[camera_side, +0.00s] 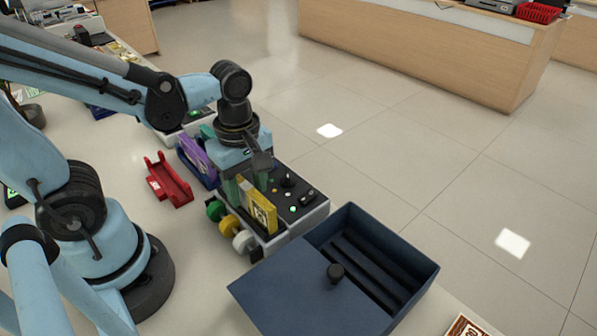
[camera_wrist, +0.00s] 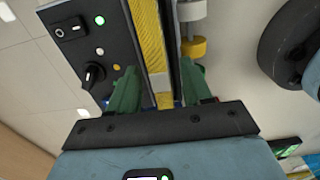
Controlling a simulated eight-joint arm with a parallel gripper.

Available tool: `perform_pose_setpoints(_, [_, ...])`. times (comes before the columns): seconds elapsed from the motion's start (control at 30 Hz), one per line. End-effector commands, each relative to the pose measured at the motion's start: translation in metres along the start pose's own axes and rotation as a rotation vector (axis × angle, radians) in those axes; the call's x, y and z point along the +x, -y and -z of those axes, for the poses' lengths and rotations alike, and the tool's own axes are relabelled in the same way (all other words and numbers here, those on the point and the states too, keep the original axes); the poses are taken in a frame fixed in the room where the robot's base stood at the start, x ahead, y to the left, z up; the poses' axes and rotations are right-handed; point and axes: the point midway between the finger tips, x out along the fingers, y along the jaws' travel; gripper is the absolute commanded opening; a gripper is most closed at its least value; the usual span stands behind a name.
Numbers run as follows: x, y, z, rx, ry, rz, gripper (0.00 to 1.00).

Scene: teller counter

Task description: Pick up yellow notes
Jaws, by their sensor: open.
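The yellow notes (camera_side: 262,211) stand on edge as a banded bundle at the grey machine with a black control panel (camera_side: 308,187). In the wrist view, the yellow notes (camera_wrist: 148,32) show as a long strip with a pale band, running away between the fingers. My gripper (camera_side: 250,189) is at the notes, pointing down. In the wrist view, my gripper (camera_wrist: 160,76) has its green fingers apart, one on each side of the strip. I cannot tell whether either finger touches the notes. The gripper body and machine hide part of them.
A dark blue box (camera_side: 422,268) with a partly open top stands in front of the machine. Purple notes (camera_side: 196,157) in a blue holder and an empty-looking red holder (camera_side: 168,183) are left of it. Green, yellow and white rollers (camera_side: 243,241) stick out from the machine's near side.

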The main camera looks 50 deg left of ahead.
Motion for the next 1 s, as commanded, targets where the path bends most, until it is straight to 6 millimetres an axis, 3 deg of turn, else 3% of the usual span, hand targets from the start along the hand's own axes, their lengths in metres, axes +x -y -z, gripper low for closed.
perform_pose_setpoints(0.3, [0.0027,0.0003,0.0001,0.000,0.000,0.000,0.49])
perform_pose_setpoints(0.63, [0.0026,0.0003,0.0001,0.000,0.000,0.000,0.00])
perform_pose_setpoints(1.0, [0.0014,0.0002,0.0001,0.000,0.000,0.000,0.00])
